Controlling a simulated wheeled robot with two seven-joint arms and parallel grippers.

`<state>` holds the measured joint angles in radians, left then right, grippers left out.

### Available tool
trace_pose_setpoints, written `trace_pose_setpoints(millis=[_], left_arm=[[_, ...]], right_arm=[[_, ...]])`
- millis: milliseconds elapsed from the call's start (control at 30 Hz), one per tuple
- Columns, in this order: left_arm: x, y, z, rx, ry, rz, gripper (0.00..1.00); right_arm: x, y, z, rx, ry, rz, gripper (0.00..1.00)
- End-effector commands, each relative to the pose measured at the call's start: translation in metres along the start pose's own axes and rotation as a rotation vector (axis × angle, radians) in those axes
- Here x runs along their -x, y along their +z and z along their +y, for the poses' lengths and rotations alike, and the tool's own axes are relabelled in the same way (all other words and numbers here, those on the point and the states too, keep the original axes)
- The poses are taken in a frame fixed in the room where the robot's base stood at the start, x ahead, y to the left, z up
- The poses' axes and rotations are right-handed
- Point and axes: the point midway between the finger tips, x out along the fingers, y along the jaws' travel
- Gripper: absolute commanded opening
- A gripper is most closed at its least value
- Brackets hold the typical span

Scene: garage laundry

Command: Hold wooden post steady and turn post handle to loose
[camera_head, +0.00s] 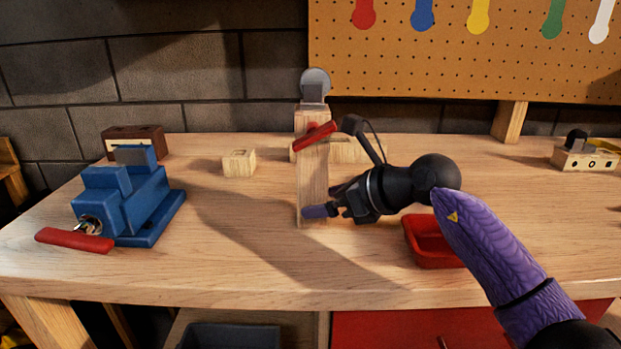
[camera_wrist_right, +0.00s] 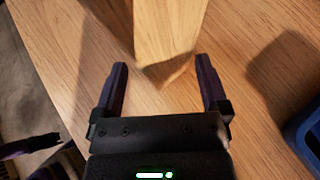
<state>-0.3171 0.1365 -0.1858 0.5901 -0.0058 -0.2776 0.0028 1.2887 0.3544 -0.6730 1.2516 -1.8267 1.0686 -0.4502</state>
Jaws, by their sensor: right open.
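The wooden post (camera_head: 312,178) stands upright near the middle of the bench. A short red handle (camera_head: 315,134) slants across its upper part, and a grey disc (camera_head: 315,80) shows at its top. My right gripper (camera_head: 325,211) comes in from the right, low at the post. In the right wrist view the open fingers (camera_wrist_right: 160,90) straddle the near end of the post (camera_wrist_right: 165,35), with gaps on both sides. Whether either finger touches it cannot be told. The handle is outside the wrist view.
A blue vise (camera_head: 125,203) with a red handle (camera_head: 75,240) stands at the left. A small wooden block (camera_head: 239,162) lies between vise and post. A red tray (camera_head: 432,243) sits under my right arm. The bench's front middle is clear.

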Motion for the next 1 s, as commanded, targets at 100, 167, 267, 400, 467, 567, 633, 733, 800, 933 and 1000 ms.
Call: trace_pose_setpoints(millis=[100,167,267,400,467,567,633,733,800,933,1000], left_arm=[[-0.007,0.003,-0.001,-0.001,-0.001,-0.008,0.59],[-0.008,0.003,-0.001,-0.002,-0.002,-0.008,0.59],[-0.009,0.003,-0.003,-0.002,-0.004,-0.008,0.59],[-0.008,0.002,-0.004,-0.003,-0.006,-0.005,0.59],[-0.008,0.000,-0.005,-0.003,-0.007,-0.003,0.59],[-0.008,-0.003,-0.006,-0.002,-0.009,0.002,0.59],[-0.008,-0.005,-0.006,-0.002,-0.010,0.005,0.59],[-0.008,-0.007,-0.007,-0.002,-0.011,0.008,0.59],[-0.008,-0.007,-0.007,-0.002,-0.011,0.008,0.59],[-0.008,-0.006,-0.007,-0.002,-0.011,0.007,0.59],[-0.008,-0.004,-0.006,-0.003,-0.010,0.003,0.63]], right_arm=[[-0.015,-0.001,0.000,-0.002,0.002,0.000,0.94],[-0.019,0.000,0.000,-0.001,0.001,-0.001,0.94],[-0.022,0.001,0.001,-0.001,0.001,-0.001,0.94],[-0.021,0.002,0.001,0.000,0.001,-0.002,0.94],[-0.021,0.002,0.001,0.000,0.001,-0.002,0.94],[-0.021,0.002,0.001,0.000,0.001,-0.002,0.79],[-0.021,0.002,0.001,0.000,0.001,-0.002,0.64],[-0.021,0.002,0.001,0.000,0.001,-0.003,0.53],[-0.021,0.002,0.001,0.000,0.001,-0.003,0.49],[-0.021,0.002,0.001,-0.001,0.001,-0.003,0.46],[-0.021,0.002,0.001,-0.001,0.001,-0.003,0.46]])
